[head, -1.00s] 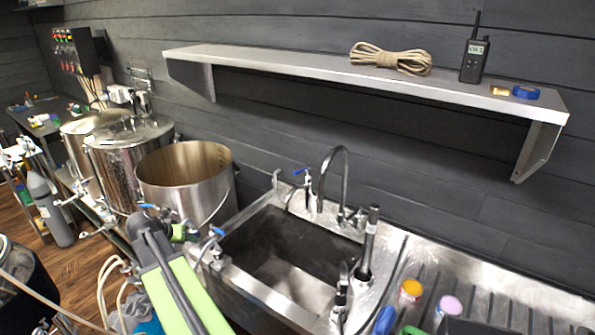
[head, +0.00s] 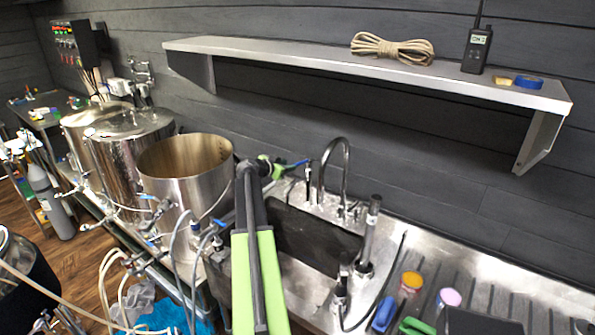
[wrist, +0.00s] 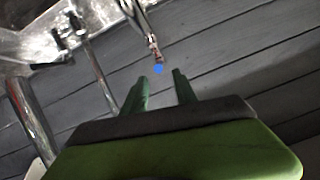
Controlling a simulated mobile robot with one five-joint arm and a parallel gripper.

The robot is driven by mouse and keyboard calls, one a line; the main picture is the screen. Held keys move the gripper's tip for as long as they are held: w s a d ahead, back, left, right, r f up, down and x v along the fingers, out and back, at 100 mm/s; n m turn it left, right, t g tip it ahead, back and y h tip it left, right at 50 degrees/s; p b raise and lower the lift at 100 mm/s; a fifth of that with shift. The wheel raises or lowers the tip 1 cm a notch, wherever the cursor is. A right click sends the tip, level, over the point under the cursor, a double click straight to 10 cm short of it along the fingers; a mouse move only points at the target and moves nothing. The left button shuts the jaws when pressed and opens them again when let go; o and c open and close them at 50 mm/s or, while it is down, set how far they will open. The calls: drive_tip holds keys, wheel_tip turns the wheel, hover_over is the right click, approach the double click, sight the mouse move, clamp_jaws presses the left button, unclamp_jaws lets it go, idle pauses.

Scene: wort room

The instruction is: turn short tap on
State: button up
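The short tap (head: 308,186) stands at the back left of the sink, with a blue-tipped lever (head: 299,163) pointing left. My gripper (head: 281,167) is just left of this lever, at about its height. In the wrist view, my gripper (wrist: 161,76) has its two green fingers apart with nothing between them. The lever's blue tip (wrist: 158,69) shows just beyond the gap between the fingertips, and I see no contact. My arm hides the left part of the sink in the head view.
The gooseneck tap (head: 335,165) rises just right of the short tap. A large open steel pot (head: 185,175) stands left of my arm. The wall shelf (head: 330,68) overhangs behind. The sink basin (head: 310,238) lies below.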

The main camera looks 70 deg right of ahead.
sight(303, 162)
drive_tip(key=b+x, duration=0.2)
drive_tip(key=x, duration=0.6)
drive_tip(key=shift+f, duration=0.15)
drive_tip(key=shift+s+d+f+b, duration=0.15)
drive_tip(key=shift+d+b, duration=0.2)
drive_tip(key=shift+d, duration=0.25)
clamp_jaws()
idle(0.4)
